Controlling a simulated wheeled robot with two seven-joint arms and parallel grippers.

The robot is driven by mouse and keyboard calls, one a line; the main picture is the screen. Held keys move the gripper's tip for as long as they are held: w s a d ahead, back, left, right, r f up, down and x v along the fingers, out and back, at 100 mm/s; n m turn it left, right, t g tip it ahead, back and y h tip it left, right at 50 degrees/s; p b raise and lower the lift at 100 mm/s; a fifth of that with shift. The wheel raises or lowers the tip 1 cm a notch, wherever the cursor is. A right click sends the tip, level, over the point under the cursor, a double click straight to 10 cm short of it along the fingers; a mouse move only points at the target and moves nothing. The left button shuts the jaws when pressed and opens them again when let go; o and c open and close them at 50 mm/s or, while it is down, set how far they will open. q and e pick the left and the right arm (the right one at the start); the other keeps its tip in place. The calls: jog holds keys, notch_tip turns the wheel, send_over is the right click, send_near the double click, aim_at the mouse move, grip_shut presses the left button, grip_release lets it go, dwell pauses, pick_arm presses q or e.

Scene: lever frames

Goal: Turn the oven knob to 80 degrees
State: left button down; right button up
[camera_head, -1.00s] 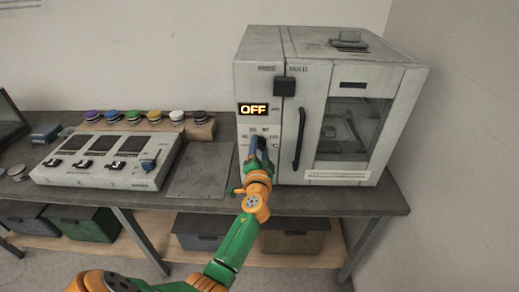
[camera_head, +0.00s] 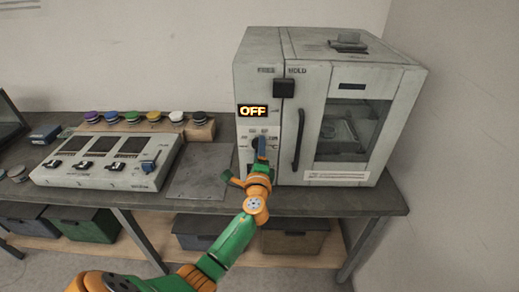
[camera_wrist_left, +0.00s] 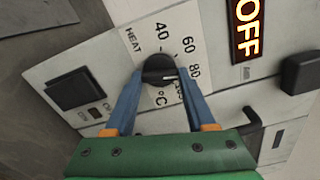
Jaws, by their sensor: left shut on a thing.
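The oven (camera_head: 348,180) is a pale grey cabinet at the back right of the bench. Its knob (camera_wrist_left: 158,66) is round and black, on a white dial (camera_wrist_left: 172,38) marked HEAT, 40, 60, 80 and °C. A short white mark on the knob faces right, roughly toward the 80 side; its exact reading is hard to tell. My left gripper (camera_head: 259,147) is shut on the knob, with one blue finger on each side. It hides most of the knob in the head view. The display (camera_head: 253,110) reads OFF. My right gripper is not in view.
A black rocker button (camera_wrist_left: 73,89) is left of the knob. A control box (camera_head: 105,165) and coloured buttons (camera_head: 131,117) stand to the left. A bare plate (camera_head: 199,172) lies between.

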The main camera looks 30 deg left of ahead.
pick_arm(q)
jog(key=shift+m, duration=0.6)
jog(key=shift+c, duration=1.2)
grip_release()
jog(key=v, duration=0.7)
